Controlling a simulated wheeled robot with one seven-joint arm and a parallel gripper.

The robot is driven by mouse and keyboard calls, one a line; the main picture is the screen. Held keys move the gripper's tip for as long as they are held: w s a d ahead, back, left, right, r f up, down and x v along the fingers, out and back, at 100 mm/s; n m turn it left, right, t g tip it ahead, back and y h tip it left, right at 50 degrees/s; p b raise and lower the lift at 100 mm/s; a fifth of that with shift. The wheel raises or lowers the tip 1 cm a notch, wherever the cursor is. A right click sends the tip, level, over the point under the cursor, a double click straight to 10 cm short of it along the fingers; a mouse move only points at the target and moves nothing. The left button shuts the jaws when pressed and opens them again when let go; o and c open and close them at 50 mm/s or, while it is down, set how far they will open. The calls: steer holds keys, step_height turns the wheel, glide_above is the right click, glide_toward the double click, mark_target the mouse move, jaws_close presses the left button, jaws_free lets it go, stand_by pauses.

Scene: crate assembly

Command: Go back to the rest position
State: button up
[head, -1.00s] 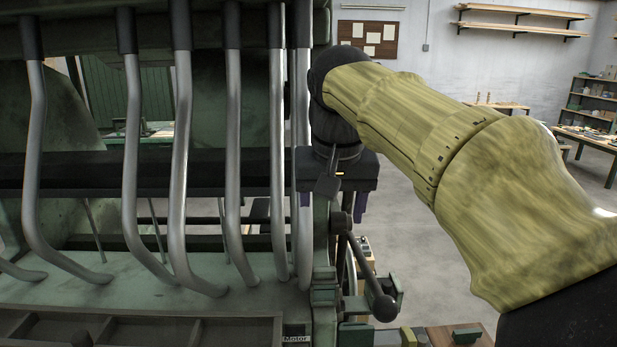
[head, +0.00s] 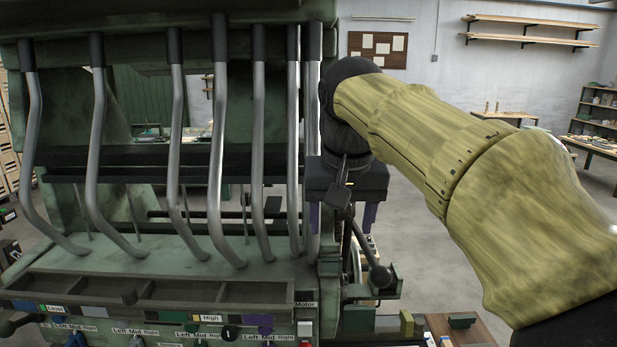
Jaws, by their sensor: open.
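My gripper (head: 342,222) shows in the head view at the end of my arm, which reaches in from the right under a yellow-green cover. Its dark body hangs downward with two purple fingers set wide apart, and nothing shows between them but machine parts behind.
Several bent grey metal tubes (head: 218,150) stand across the machine's front. Below are a tray ledge (head: 150,290) and a labelled control panel (head: 180,330). A wooden table (head: 470,330) is at lower right. Open floor (head: 430,240) lies behind my arm, with shelves (head: 600,105) farther right.

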steer(key=d+f, duration=0.3)
steer(key=f, duration=0.7)
steer(key=d+f, duration=0.3)
steer(key=f, duration=0.7)
steer(key=s+d+f, duration=0.4)
steer(key=s+f, duration=0.6)
steer(key=f, duration=0.4)
steer(key=shift+s+d+g, duration=0.15)
steer(key=shift+s+g, duration=0.05)
steer(key=shift+g, duration=0.2)
